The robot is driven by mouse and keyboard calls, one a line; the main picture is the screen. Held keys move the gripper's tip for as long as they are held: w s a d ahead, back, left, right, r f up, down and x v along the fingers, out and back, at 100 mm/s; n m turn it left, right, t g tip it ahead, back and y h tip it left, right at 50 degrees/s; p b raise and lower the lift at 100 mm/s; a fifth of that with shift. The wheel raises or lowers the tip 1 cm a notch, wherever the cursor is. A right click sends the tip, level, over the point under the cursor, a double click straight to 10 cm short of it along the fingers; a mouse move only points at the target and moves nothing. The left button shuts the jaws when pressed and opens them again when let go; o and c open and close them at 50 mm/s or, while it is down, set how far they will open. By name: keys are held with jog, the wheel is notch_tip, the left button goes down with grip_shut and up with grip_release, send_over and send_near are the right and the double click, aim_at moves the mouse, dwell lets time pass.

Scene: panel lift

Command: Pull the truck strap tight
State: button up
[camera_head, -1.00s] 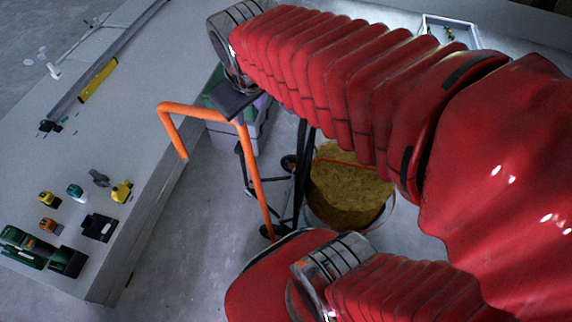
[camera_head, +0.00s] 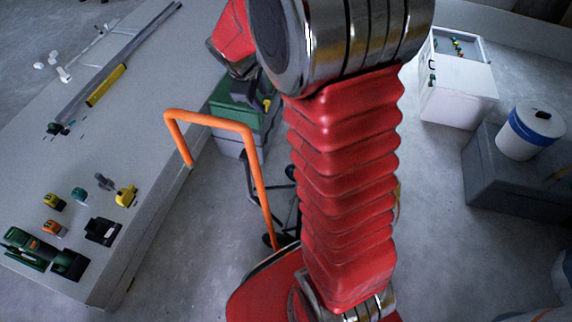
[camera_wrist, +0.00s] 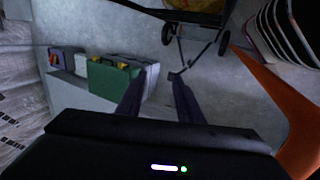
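In the head view, my gripper (camera_head: 245,92) is a small dark shape in front of the green case. The truck's black wheeled frame (camera_wrist: 195,17) is at the top of the wrist view, beyond the fingertips, with something yellow-brown above it. In the head view, my arm covers most of the truck. An orange tube (camera_head: 212,121) stands left of my arm; I cannot tell whether it belongs to the truck. I cannot make out the strap now.
A long grey bench (camera_head: 150,100) with tools runs along the left. A white cabinet (camera_head: 458,95), a grey box (camera_head: 500,180) and a white bucket (camera_head: 530,135) stand right. The orange tube is close on the wrist view's right.

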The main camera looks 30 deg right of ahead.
jog(key=w+d+f+n+g, duration=0.1)
jog(key=w+d+f+n, duration=0.15)
jog(key=f, duration=0.75)
jog(key=w+d+f+n, duration=0.2)
jog(key=d+f+n, duration=0.1)
jog(key=f, duration=0.8)
jog(key=w+d+f+n+g, duration=0.1)
jog(key=w+d+f+n, duration=0.2)
jog(key=f, duration=0.7)
jog(key=s+d+f+n, duration=0.1)
jog(key=s+f+n, duration=0.2)
jog(key=f, duration=1.1)
jog(key=shift+d+f+h, duration=0.2)
jog(key=shift+f+h, duration=0.1)
jog(key=shift+f, duration=0.1)
jog(key=shift+x, duration=6.85)
jog(key=shift+s, duration=0.1)
jog(key=shift+c, duration=0.2)
grip_shut()
